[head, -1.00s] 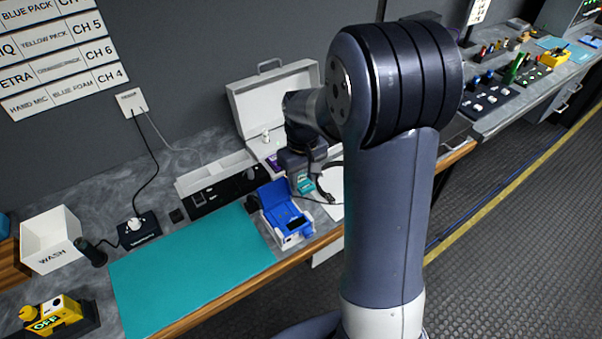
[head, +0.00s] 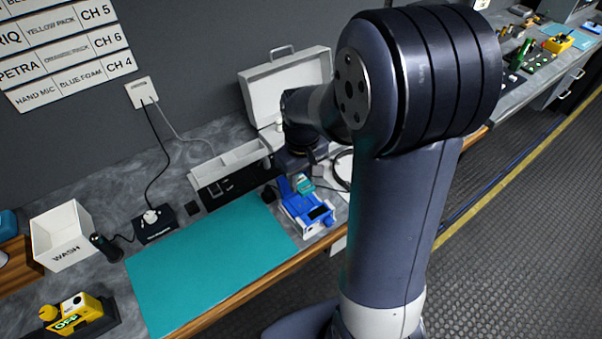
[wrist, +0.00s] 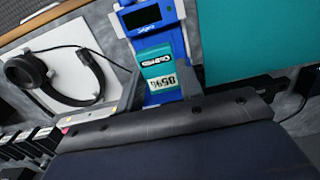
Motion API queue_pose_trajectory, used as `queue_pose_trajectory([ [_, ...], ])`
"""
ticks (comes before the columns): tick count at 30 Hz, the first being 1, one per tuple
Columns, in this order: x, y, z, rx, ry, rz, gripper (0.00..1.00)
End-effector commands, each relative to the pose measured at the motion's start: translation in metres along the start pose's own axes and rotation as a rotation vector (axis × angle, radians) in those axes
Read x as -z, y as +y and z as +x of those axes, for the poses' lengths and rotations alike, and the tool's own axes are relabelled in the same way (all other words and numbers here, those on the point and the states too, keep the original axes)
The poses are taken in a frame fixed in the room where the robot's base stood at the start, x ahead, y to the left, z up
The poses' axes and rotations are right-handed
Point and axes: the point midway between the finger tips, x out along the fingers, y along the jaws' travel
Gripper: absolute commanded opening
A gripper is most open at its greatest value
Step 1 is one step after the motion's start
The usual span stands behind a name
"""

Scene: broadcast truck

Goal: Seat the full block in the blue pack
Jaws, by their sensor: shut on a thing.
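The blue pack (head: 308,212) stands on the counter at the right end of the teal mat, its blue lid (head: 285,188) up. It also shows at the top of the wrist view (wrist: 150,18), with a small dark screen. My gripper (wrist: 160,86) is shut on a teal block (wrist: 157,64) with a white label printed 8596. The block (head: 305,184) is at the open bay of the pack, beside the lid. My wrist hides part of both in the head view. I cannot tell whether the block touches the bay floor.
A teal mat (head: 215,262) lies left of the pack. A white divided tray (head: 232,166) and an open white case (head: 285,90) stand behind. Headphones (wrist: 60,80) lie on a white pad to the pack's other side. The counter's wooden front edge is close to the pack.

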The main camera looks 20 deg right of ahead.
Motion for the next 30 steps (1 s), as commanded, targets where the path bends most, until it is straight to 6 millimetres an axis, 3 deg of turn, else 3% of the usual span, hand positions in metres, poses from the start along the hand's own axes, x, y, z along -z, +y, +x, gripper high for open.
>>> queue_pose_trajectory([
  [14, 0.000, 0.000, 0.005, 0.000, 0.000, 0.000, 0.19],
  [30, 0.000, 0.000, 0.052, 0.000, -0.001, 0.000, 0.19],
])
